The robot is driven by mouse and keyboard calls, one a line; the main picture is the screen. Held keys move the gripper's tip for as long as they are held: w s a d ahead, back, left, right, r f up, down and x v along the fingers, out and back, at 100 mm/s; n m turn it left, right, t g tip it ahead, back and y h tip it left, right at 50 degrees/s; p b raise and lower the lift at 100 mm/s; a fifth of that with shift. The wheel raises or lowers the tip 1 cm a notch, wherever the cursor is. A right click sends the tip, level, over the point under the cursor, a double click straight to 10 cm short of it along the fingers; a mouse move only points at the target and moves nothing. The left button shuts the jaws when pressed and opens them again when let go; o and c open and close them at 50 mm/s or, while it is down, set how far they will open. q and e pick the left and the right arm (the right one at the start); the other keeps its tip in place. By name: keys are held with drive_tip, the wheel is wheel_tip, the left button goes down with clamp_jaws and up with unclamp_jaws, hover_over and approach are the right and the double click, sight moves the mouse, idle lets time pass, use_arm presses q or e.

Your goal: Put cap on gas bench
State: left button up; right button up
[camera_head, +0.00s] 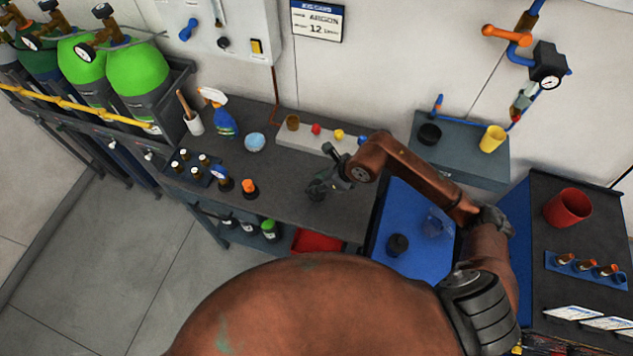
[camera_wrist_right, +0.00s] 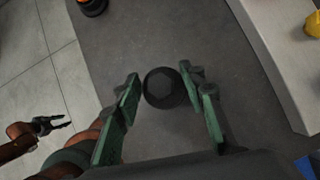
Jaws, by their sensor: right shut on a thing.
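My right gripper (camera_head: 322,184) is over the right part of the dark grey gas bench (camera_head: 275,190). In the right wrist view its green fingers (camera_wrist_right: 164,92) stand on either side of a round black cap (camera_wrist_right: 163,88) and are shut on it. In the head view the cap is hard to tell from the dark fingers. I cannot tell whether the cap touches the bench top. My left gripper (camera_wrist_right: 55,122) shows only in the right wrist view, at the left over the floor, with its fingers apart and empty.
On the bench stand a spray bottle (camera_head: 220,112), a light blue ball-like thing (camera_head: 254,142), an orange-topped item (camera_head: 249,187) and a pale strip (camera_head: 300,137) with small coloured parts. A blue mat (camera_head: 385,270) with a dark round part (camera_head: 397,245) lies right. The bench's front middle is clear.

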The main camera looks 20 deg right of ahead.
drive_tip(key=shift+f, duration=0.1)
drive_tip(key=o, duration=1.2)
drive_tip(key=shift+d+r, duration=0.1)
drive_tip(key=shift+r, duration=0.15)
drive_tip(key=v, duration=1.1)
drive_tip(key=shift+s+d+r, duration=0.1)
drive_tip(key=shift+s+r, duration=0.1)
drive_tip(key=shift+r, duration=0.05)
